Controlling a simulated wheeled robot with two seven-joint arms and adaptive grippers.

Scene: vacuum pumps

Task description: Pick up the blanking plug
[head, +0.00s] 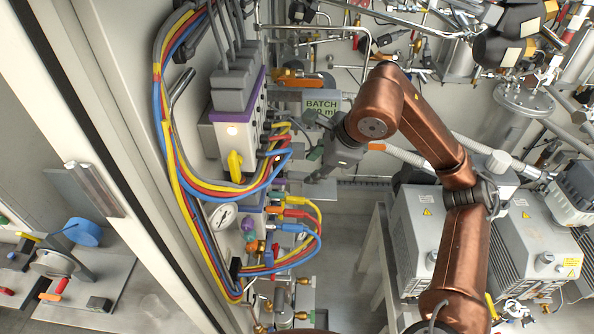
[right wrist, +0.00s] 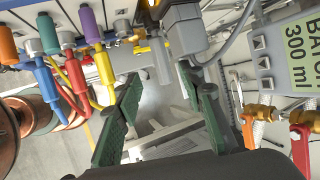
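My right gripper (head: 312,168) is at the connector panel in the head view. In the right wrist view its green-padded fingers (right wrist: 158,82) are apart, with nothing gripped between them. A small grey cylinder (right wrist: 160,62) shows just beyond and between the fingertips, beside a larger grey block (right wrist: 186,32). It may be the blanking plug, but I cannot tell for sure. Purple (right wrist: 90,25), dark green (right wrist: 48,33) and orange (right wrist: 8,48) cylindrical fittings sit in a row to the left. My left gripper is not in view.
Blue, red and yellow hose connectors (right wrist: 77,75) hang close left of the fingers. A grey box reading BATCH 300 ml (right wrist: 288,55) is close on the right; it also shows in the head view (head: 321,103). Vacuum pumps (head: 525,245) stand at right.

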